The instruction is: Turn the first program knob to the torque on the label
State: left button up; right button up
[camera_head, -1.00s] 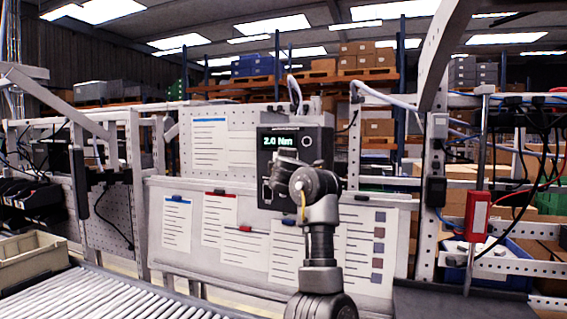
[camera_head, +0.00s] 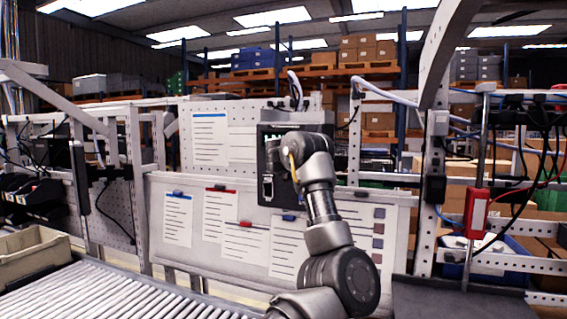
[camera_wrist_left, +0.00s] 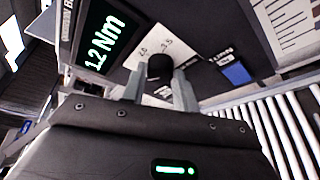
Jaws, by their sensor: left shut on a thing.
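The dark controller box (camera_head: 270,190) is mounted on the white board in the head view. My left arm covers its right part and its readout. In the left wrist view the green display (camera_wrist_left: 103,42) reads 1.2 Nm. A round black knob (camera_wrist_left: 160,66) sits on a white dial plate (camera_wrist_left: 172,42) with printed numbers, among them what look like 2.0 and 3.5. My left gripper (camera_wrist_left: 160,78) has a finger on each side of the knob and is shut on it. In the head view its fingertips are hidden. My right gripper is in neither view.
Paper sheets (camera_head: 220,218) hang on the board below and left of the box; their print is too small to read. A blue patch (camera_wrist_left: 236,73) lies right of the dial. A roller conveyor (camera_head: 150,298) runs below, with a beige bin (camera_head: 35,255) at left.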

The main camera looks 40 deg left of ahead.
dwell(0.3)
pick_arm(q)
jog(key=o, duration=1)
jog(key=shift+c, duration=0.2)
jog(key=b+v, duration=0.5)
jog(key=v, duration=0.5)
jog(key=shift+s+d+b, duration=0.25)
jog(key=shift+s+b, duration=0.05)
jog(key=shift+b, duration=0.05)
